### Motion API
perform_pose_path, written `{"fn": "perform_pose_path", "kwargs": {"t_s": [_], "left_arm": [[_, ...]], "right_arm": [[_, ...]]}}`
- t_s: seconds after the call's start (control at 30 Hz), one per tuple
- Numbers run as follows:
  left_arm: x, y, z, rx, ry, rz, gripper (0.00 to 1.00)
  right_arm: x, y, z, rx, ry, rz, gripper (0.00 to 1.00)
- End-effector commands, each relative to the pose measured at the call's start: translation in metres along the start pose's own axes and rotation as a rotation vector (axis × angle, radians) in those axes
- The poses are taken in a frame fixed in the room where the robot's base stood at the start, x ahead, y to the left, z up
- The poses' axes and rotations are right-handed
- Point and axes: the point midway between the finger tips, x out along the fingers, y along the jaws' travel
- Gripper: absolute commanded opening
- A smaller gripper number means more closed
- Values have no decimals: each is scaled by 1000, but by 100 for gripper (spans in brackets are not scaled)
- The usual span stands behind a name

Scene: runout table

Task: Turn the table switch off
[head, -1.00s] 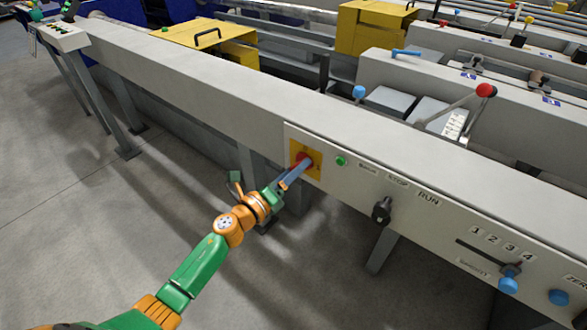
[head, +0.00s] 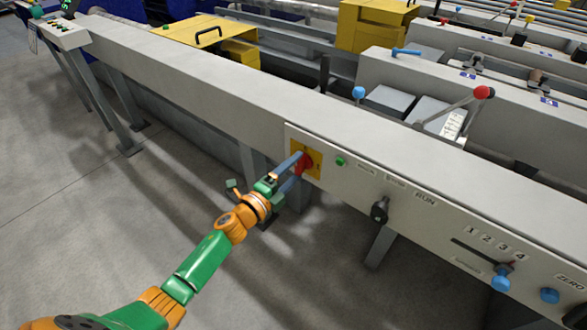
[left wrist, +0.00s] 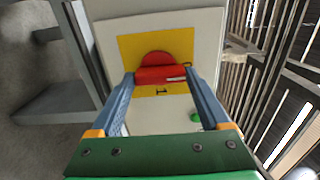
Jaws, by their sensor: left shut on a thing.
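The table switch is a red rotary knob (head: 307,161) on a yellow plate (head: 312,173), set in the grey front panel. My left gripper (head: 294,165) is shut on the red knob, one blue finger on each side. In the left wrist view the knob's bar (left wrist: 160,74) lies crosswise between the fingertips of my left gripper (left wrist: 160,80). A white mark shows at the bar's right end, and the black "I" on the yellow plate (left wrist: 128,48) is below the bar, not at the mark. My right gripper is out of view.
A green button (head: 340,161) sits right of the switch, and a black selector knob (head: 379,210) farther right. A lever with a blue knob (head: 500,283) stands at a numbered slot at lower right. The floor in front of the panel is clear.

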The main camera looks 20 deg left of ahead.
Motion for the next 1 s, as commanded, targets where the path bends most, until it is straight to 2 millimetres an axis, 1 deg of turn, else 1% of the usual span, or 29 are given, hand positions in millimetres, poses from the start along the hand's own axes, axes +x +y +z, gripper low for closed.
{"fn": "perform_pose_path", "kwargs": {"t_s": [0.57,0.6,0.63,0.67,0.87,0.97,1.0], "left_arm": [[0,0,0,-29,0,1,24],[0,0,0,-29,0,1,88],[0,0,0,-29,0,1,96],[0,0,0,-28,0,1,100],[0,0,0,-27,0,1,100],[-9,0,0,-27,0,3,100],[-15,0,0,-27,0,4,100]], "right_arm": [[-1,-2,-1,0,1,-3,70],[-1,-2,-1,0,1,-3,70],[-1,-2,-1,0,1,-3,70],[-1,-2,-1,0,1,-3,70],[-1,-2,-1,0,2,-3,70],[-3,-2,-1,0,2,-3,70],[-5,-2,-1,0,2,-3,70]]}}
